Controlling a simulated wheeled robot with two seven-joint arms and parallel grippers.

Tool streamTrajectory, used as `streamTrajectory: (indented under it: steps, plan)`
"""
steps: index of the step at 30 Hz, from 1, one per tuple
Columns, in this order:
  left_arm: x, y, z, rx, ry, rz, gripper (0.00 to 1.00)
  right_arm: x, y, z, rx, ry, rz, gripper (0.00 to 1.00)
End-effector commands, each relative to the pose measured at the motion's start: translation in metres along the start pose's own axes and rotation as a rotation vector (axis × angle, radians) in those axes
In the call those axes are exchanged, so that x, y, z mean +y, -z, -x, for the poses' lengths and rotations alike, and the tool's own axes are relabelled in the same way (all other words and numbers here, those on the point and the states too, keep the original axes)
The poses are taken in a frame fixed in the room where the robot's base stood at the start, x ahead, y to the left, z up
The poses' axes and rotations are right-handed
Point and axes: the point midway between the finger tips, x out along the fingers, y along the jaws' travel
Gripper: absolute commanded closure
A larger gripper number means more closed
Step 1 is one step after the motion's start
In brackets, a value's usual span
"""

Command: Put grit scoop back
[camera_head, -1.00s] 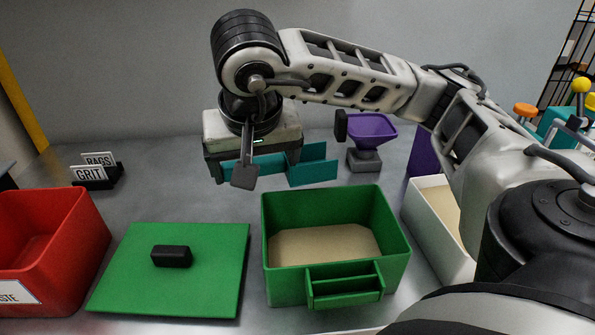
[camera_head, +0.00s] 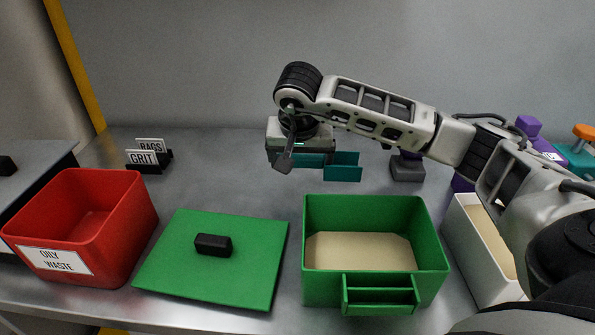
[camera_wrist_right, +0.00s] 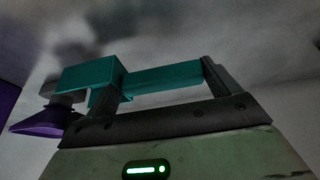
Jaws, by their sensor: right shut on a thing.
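The teal grit scoop (camera_head: 343,167) is held above the back of the table by my right gripper (camera_head: 299,159), with its tray-like end to the right. In the right wrist view, the scoop's handle (camera_wrist_right: 165,78) lies between the two dark fingers (camera_wrist_right: 165,105), which are shut on it. The open green bin (camera_head: 375,292) holds pale grit (camera_head: 360,251) and has a small green holder (camera_head: 380,296) on its front, which looks empty. The scoop is behind the bin and a little to its left. My left gripper is not in view.
A green lid (camera_head: 256,262) with a black handle lies left of the bin. A red oily-waste bin (camera_head: 120,240) stands farther left, a white bin (camera_head: 474,262) on the right. Small signs (camera_head: 143,158) stand at the back left.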

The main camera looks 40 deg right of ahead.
Motion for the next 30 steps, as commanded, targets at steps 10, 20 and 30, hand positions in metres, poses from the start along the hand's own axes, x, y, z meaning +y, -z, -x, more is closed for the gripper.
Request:
streamTrajectory:
  steps: [10,20,30]
  plan:
    - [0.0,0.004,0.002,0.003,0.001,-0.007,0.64,-0.009,0.002,-0.03,-0.004,-0.002,0.001,0.66]
    - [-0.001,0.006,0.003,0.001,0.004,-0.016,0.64,-0.009,-0.007,-0.051,0.001,0.002,0.0,0.66]
    - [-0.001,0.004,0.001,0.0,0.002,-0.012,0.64,-0.009,-0.008,-0.054,0.0,0.001,0.0,0.0]
